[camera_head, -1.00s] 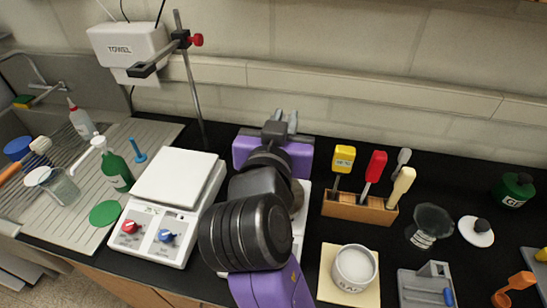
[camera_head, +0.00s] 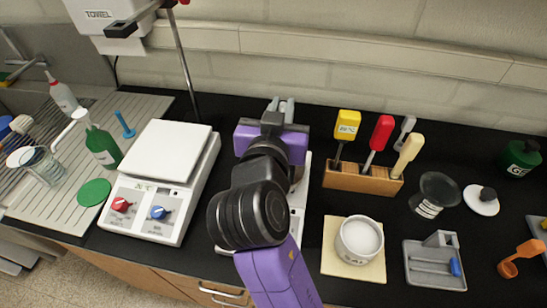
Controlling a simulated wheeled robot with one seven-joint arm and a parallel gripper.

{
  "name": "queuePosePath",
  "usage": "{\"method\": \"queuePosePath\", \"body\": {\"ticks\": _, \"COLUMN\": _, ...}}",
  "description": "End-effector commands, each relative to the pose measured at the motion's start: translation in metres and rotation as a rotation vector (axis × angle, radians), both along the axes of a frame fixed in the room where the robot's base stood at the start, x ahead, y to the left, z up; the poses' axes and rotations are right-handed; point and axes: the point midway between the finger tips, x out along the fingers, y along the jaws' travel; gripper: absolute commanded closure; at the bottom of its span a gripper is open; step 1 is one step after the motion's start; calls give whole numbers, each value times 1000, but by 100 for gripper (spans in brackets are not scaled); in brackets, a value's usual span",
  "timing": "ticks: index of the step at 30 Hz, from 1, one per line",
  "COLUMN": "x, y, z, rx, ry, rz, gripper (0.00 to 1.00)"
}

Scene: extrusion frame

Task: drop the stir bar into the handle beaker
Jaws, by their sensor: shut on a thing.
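My gripper (camera_head: 282,106) has a purple body and grey fingers, and points away from me over the back of the counter, near the wall. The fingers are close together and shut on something. The stir bar is too small or too hidden to make out between them. A clear glass beaker (camera_head: 45,168) stands at far left on the drainboard; I cannot tell whether it has a handle. My arm covers most of a white device (camera_head: 302,205) below the gripper, and anything standing on it is hidden.
A white hot plate (camera_head: 160,155) stands left of my arm, with a stand rod (camera_head: 183,70) behind it. To the right are a wooden rack (camera_head: 362,179) with coloured handles, a white pot (camera_head: 359,240), a grey tray (camera_head: 430,265) with a blue piece, and a dark glass dish (camera_head: 436,190).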

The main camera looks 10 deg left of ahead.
Motion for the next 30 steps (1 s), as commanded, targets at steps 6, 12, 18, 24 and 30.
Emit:
{"method": "queuePosePath", "body": {"ticks": 6, "x": 0, "y": 0, "z": 0, "rx": 0, "ry": 0, "rz": 0, "gripper": 100}}
{"method": "queuePosePath", "body": {"ticks": 12, "x": 0, "y": 0, "z": 0, "rx": 0, "ry": 0, "rz": 0, "gripper": 60}}
{"method": "queuePosePath", "body": {"ticks": 18, "x": 0, "y": 0, "z": 0, "rx": 0, "ry": 0, "rz": 0, "gripper": 60}}
{"method": "queuePosePath", "body": {"ticks": 24, "x": -12, "y": 1, "z": 0, "rx": -1, "ry": -2, "rz": 2, "gripper": 60}}
{"method": "queuePosePath", "body": {"ticks": 30, "x": -44, "y": 2, "z": 4, "rx": 1, "ry": -2, "rz": 3, "gripper": 60}}
